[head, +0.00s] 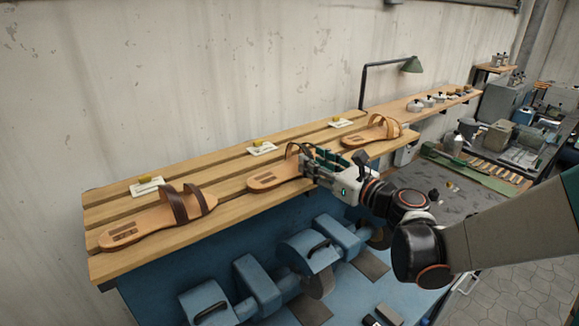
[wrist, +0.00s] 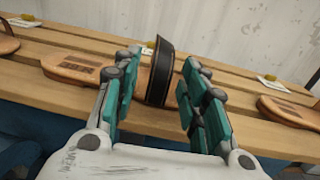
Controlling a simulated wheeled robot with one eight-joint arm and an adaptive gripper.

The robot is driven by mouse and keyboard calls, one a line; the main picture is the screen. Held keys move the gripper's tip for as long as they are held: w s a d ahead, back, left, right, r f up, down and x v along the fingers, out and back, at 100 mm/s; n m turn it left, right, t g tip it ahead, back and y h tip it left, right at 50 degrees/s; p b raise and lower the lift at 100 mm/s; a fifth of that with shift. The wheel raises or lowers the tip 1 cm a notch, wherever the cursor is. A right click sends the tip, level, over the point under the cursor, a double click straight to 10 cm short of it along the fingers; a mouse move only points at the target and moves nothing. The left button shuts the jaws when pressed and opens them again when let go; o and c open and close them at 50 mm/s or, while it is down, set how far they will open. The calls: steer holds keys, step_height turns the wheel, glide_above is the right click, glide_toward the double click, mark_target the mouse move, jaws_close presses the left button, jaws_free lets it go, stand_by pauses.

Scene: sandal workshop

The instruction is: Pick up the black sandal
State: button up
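The black sandal (head: 264,181) is the middle one of three on the slatted wooden bench, with a tan sole and a black strap. In the wrist view its black strap (wrist: 160,73) stands upright between my fingers, and its sole reaches out to the left. My gripper (head: 308,160) is at the strap end of this sandal. In the wrist view my gripper (wrist: 161,66) is open, with one finger on each side of the strap and a visible gap on the right. Part of the sole is hidden behind my fingers.
A brown-strapped sandal (head: 158,222) lies to the left and a tan-strapped one (head: 372,133) to the right. White cards with yellow pieces, such as this card (head: 262,149), lie along the bench's back. Blue machines (head: 310,252) sit below the front edge.

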mark_target(289, 148)
steer(key=shift+x, duration=3.4)
steer(key=shift+s, duration=0.1)
steer(key=shift+c, duration=0.6)
jaws_close()
